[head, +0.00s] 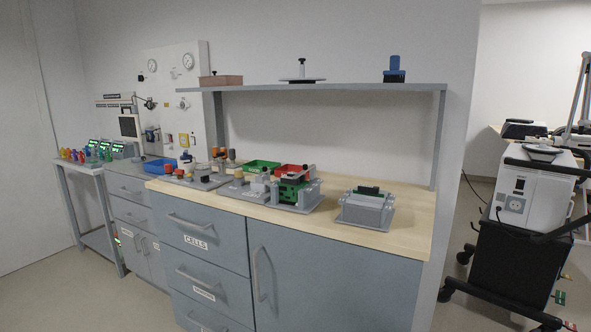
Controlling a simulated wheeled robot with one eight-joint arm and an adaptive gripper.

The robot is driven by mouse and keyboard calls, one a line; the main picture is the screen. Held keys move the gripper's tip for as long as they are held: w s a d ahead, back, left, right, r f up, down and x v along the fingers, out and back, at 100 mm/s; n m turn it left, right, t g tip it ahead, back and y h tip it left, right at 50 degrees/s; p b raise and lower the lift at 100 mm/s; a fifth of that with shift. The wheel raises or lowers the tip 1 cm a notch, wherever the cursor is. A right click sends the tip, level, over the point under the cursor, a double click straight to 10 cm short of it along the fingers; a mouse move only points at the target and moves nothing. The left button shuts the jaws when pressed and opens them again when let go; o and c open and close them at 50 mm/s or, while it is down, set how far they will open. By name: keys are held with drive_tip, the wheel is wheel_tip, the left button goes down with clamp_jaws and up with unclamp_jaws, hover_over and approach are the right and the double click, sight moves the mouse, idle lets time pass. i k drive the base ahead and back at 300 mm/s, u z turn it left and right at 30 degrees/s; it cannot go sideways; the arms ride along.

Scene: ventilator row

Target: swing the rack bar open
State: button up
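My gripper is not in view. No part is clearly marked as the rack bar. On the wooden bench top (412,232), a grey fixture (303,204) holds a green block (292,189), with a dark bar-like piece across its top and a knob at the right end. To its right, a separate low grey fixture (365,210) on a flat plate has a dark green piece (368,191) along its top. At this size I cannot tell which piece is the rack bar or whether it is open or closed.
Smaller grey fixtures and a red bin (288,169) and green bin (262,166) crowd the bench's left and back. A shelf (340,87) overhangs it. Blue-grey cabinets (335,275) form its front. A white machine on a black cart (530,190) stands at right. Floor shows at lower left.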

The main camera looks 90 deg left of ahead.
sight(305, 168)
drive_tip(key=u, duration=0.05)
drive_tip(key=k, duration=0.2)
drive_tip(key=u, duration=0.9)
drive_tip(key=i, duration=0.4)
drive_tip(key=u, duration=2.6)
drive_tip(key=i, duration=1)
drive_tip(key=z, duration=0.05)
